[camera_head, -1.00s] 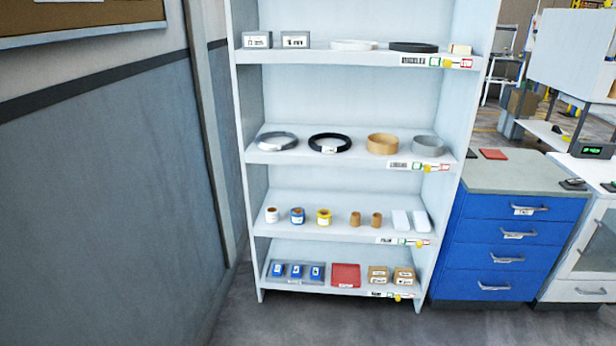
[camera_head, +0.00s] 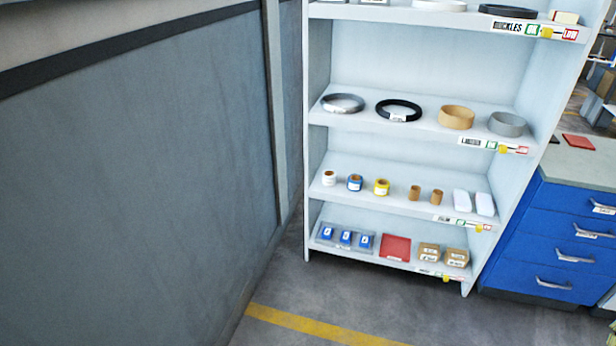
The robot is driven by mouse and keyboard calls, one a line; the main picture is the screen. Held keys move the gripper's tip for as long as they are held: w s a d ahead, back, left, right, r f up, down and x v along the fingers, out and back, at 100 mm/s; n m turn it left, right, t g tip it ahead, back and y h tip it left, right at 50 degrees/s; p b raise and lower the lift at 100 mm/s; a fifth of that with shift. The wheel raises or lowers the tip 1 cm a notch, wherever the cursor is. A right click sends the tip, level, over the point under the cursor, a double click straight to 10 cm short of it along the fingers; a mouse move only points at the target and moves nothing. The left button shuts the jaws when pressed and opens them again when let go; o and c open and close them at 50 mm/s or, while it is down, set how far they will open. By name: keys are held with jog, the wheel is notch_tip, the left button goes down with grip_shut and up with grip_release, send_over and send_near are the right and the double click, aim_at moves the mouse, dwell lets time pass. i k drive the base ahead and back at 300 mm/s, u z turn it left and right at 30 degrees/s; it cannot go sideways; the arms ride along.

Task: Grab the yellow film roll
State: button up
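The yellow film roll (camera_head: 381,187) stands on the third shelf down of a white shelf unit (camera_head: 293,238). It has a yellow body with a pale label and a brown core. A blue-and-white roll (camera_head: 354,183) stands just left of it, and a white roll (camera_head: 329,178) is further left. Two brown rolls (camera_head: 415,192) stand to its right. My gripper is not in view.
Rings lie on the shelf above, among them a black one (camera_head: 398,110). Blue boxes, a red box (camera_head: 396,247) and cartons sit below. A grey wall (camera_head: 130,170) stands left, a blue drawer cabinet (camera_head: 560,240) right. The floor in front is clear, with a yellow line.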

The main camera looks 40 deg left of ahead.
aim_at(382, 186)
jog(key=u, duration=0.65)
jog(key=i, duration=1)
